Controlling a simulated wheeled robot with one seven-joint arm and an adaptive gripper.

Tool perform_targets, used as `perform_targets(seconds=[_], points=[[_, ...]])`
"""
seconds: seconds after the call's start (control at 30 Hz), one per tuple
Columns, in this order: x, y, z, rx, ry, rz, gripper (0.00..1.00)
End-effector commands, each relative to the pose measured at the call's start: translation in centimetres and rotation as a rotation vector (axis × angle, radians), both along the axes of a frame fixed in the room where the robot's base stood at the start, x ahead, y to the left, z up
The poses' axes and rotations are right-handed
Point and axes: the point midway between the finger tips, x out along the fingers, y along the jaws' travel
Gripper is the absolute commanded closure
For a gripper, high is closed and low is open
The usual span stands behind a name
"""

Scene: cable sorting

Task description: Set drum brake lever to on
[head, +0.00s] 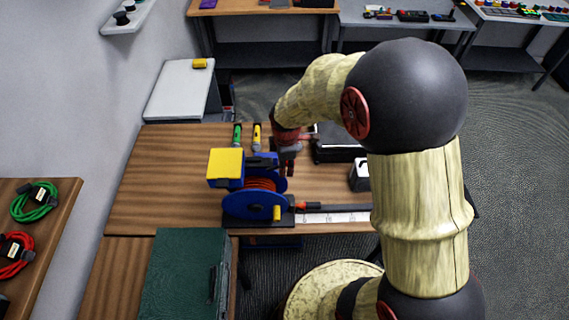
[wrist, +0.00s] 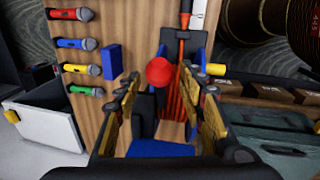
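The cable drum (head: 254,204) has blue flanges and orange-red cable, and stands on a dark base at the wooden table's front. In the wrist view its orange cable (wrist: 180,85) shows beyond my fingers. My gripper (head: 288,168) points down beside the drum's back right side. In the wrist view my gripper (wrist: 160,82) is open, with yellow-padded fingers apart. A round red knob (wrist: 159,72), apparently the brake lever's end, shows between the fingertips; I cannot tell whether either finger touches it. The lever's shaft and its on and off marks cannot be made out.
A yellow-topped blue box (head: 226,163) stands left of the drum. Several coloured microphone-like handles (wrist: 68,14) lie on the table (head: 150,180). A black case (head: 338,150) is right of my gripper. A green cabinet (head: 185,270) stands in front. The table's left part is clear.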

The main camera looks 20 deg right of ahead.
Motion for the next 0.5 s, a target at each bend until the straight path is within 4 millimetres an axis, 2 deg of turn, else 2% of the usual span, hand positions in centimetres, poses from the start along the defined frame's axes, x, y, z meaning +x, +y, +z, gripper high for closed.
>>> perform_targets(seconds=[0.1, 0.37, 0.5], points=[[0.12, -0.04, -0.70, 0.000, 0.000, 0.000, 0.60], [0.17, -0.05, -0.87, 0.000, -0.001, -0.001, 0.60], [0.16, -0.05, -0.86, 0.000, -0.001, -0.001, 0.66]])
